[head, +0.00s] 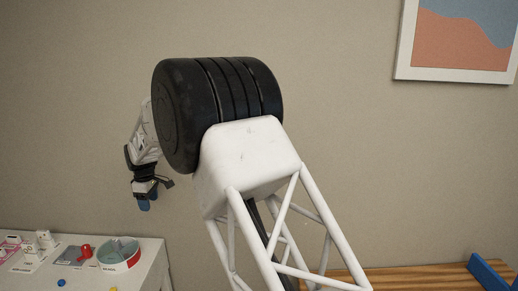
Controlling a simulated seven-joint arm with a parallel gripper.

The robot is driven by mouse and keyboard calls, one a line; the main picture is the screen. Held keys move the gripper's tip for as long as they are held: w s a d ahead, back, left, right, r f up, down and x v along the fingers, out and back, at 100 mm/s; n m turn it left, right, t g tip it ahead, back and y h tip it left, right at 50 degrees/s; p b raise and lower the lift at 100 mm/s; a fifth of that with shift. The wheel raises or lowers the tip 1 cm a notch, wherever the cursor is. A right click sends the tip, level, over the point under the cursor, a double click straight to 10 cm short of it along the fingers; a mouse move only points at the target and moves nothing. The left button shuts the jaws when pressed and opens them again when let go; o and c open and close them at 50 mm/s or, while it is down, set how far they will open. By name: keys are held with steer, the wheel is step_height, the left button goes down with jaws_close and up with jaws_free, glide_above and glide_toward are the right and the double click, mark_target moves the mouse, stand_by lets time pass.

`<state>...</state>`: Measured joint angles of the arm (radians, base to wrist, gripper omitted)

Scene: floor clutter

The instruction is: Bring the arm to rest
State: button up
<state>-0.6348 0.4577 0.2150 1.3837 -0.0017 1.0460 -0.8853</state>
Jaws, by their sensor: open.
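My gripper (149,192) hangs in the air left of the middle of the head view, partly behind my arm's big black joint. It points down and has dark parts with a blue tip. It is open, and I see nothing held between its fingers. It appears above the level of the white table in the picture, apart from the things there. My arm's white lattice link and black joint fill the middle of the view.
At the lower left, a white table (150,262) carries a round red-and-teal container (119,255), a red piece (86,251) and small items. At the lower right is a slatted wooden surface (420,279) with a blue object (487,272). A framed picture (458,75) hangs on the wall.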

steer(key=s+d+r+m, duration=0.3)
steer(key=s+d+r, duration=0.25)
steer(key=d, duration=0.75)
steer(key=s+d+r+m+t, duration=0.1)
steer(key=s+d+r+m, duration=0.35)
steer(key=d, duration=0.75)
steer(key=s+d+r+m, duration=0.1)
steer(key=s+d+r, duration=0.55)
steer(key=d, duration=0.65)
steer(key=s+d+m, duration=0.4)
steer(key=s+d, duration=0.8)
steer(key=s, duration=0.3)
steer(key=s+d+f+m, duration=0.2)
steer(key=s+d+f, duration=0.1)
steer(key=s, duration=0.6)
steer(key=s+d+f+m+t, duration=0.1)
steer(key=s+d+f+m, duration=0.2)
steer(key=s, duration=0.6)
steer(key=shift+d, duration=1.25)
